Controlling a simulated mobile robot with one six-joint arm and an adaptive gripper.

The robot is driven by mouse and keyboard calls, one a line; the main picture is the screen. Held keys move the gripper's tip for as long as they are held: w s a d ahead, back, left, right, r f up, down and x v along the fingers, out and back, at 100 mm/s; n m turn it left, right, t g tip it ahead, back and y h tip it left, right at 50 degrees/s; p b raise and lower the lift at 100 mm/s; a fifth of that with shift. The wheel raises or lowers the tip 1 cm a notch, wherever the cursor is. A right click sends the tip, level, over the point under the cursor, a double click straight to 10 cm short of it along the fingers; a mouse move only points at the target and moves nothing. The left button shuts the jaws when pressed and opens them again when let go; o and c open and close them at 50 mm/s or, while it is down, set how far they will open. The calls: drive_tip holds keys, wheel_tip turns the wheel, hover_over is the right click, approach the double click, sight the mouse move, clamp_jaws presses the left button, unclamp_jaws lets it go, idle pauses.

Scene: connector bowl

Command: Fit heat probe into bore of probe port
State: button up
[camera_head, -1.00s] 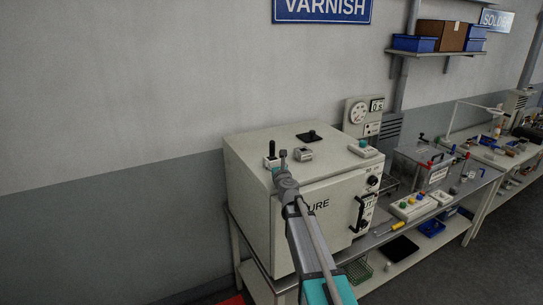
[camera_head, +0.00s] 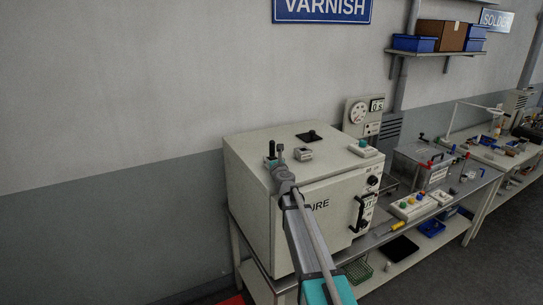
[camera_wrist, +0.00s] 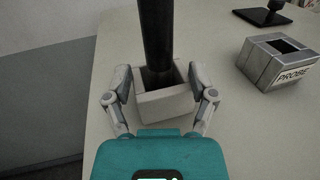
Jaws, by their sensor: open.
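The heat probe appears to be the thick black rod (camera_wrist: 155,35), upright in a light grey square holder (camera_wrist: 165,104) in the wrist view. In the head view the black rod (camera_head: 271,147) stands on top of the oven, just left of my gripper (camera_head: 281,153). My gripper (camera_wrist: 160,76) is open, with one finger on each side of the rod and holder; the fingers look apart from both. The probe port (camera_wrist: 281,63) is a grey block labelled PROBE with an empty square bore, right of the holder; it also shows in the head view (camera_head: 304,155).
A black plate with a knob (camera_wrist: 263,16) lies beyond the port. The cream oven (camera_head: 250,205) carries all of these.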

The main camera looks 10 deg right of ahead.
drive_tip(key=shift+w, duration=0.8)
clamp_jaws()
